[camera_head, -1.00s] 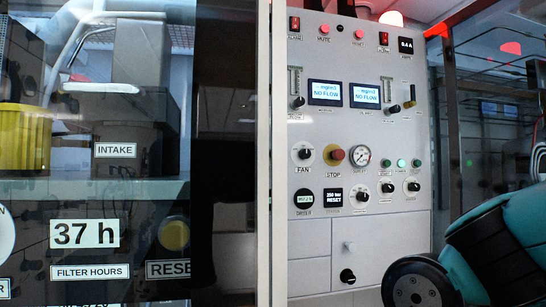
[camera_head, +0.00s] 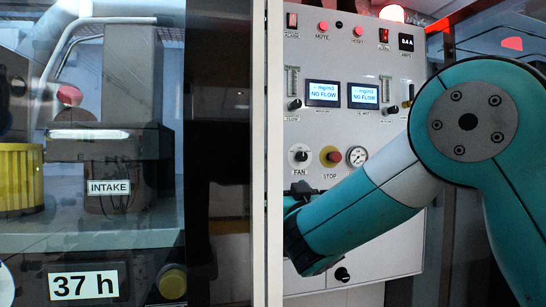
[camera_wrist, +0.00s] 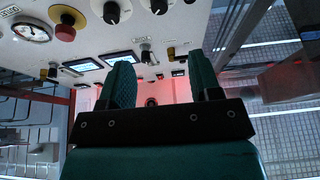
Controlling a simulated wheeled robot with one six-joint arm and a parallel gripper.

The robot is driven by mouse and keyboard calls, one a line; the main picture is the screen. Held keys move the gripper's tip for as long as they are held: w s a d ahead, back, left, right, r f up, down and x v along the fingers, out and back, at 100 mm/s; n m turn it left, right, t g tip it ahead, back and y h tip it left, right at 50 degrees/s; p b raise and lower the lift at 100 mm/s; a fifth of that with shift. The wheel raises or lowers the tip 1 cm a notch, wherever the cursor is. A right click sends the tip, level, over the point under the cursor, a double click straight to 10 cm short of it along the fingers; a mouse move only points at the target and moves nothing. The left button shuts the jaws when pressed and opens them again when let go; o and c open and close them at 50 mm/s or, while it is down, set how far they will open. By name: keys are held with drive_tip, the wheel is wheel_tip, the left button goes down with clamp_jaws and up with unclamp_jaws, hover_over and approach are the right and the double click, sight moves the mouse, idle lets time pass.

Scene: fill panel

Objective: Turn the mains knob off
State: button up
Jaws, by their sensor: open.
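The white control panel (camera_head: 300,225) carries several black knobs. No label reading mains is legible, so I cannot tell for sure which knob is the mains knob. A black knob (camera_head: 342,274) sits low on the panel, just below my arm. The FAN knob (camera_head: 300,156) is at the left of the panel. In the wrist view, black knobs (camera_wrist: 111,12) and (camera_wrist: 159,6) show at the top edge. My gripper (camera_wrist: 161,78) is open and empty, its two teal fingers apart in front of the panel. In the head view my arm covers the panel's lower middle and right.
A red STOP button (camera_head: 335,157) and a round gauge (camera_head: 357,156) sit beside the FAN knob. Two NO FLOW displays (camera_head: 323,93) are above. A pale upright post (camera_head: 267,150) and a glazed unit with an INTAKE label (camera_head: 108,187) stand at left.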

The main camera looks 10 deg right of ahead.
drive_tip(key=p+x, duration=1.2)
drive_tip(key=x, duration=0.4)
drive_tip(key=shift+w+d, duration=0.1)
drive_tip(key=c, duration=0.9)
